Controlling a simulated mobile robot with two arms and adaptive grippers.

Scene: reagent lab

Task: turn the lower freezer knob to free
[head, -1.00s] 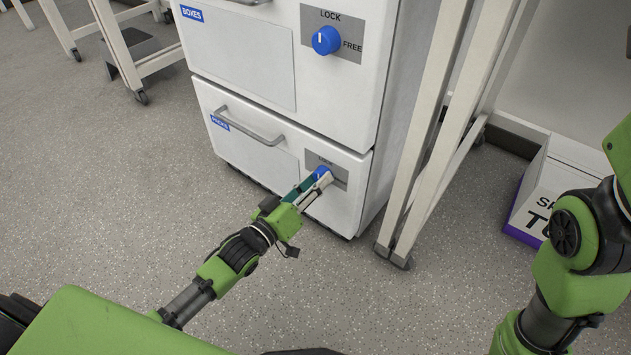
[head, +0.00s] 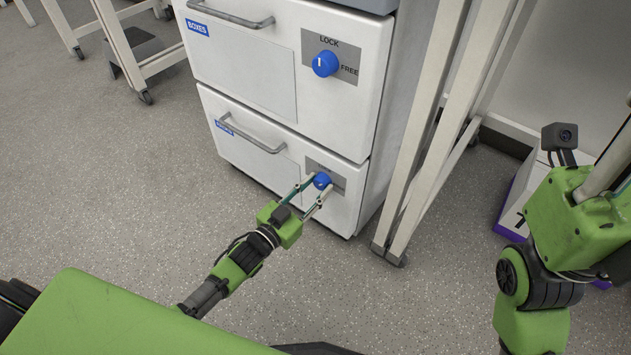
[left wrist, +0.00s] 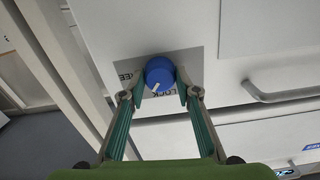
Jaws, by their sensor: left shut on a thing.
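The lower freezer knob (head: 322,181) is blue, on a grey plate on the white lower drawer. My left gripper (head: 318,187) has one finger on each side of it and is shut on it. In the left wrist view the lower knob (left wrist: 159,74) sits between the fingertips (left wrist: 160,92). That view is upside down: LOCK reads below the knob and part of FREE at its left. The knob's white mark is on its LOCK side, slightly slanted. My right gripper's body (head: 565,215) shows at the right; its fingertips are not clearly seen.
The upper drawer has its own blue knob (head: 325,63), its mark towards LOCK. Drawer handles (head: 255,138) stick out left of the knobs. White frame legs (head: 425,150) stand close right of the freezer. A white and purple box (head: 510,207) lies beyond. The floor in front is clear.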

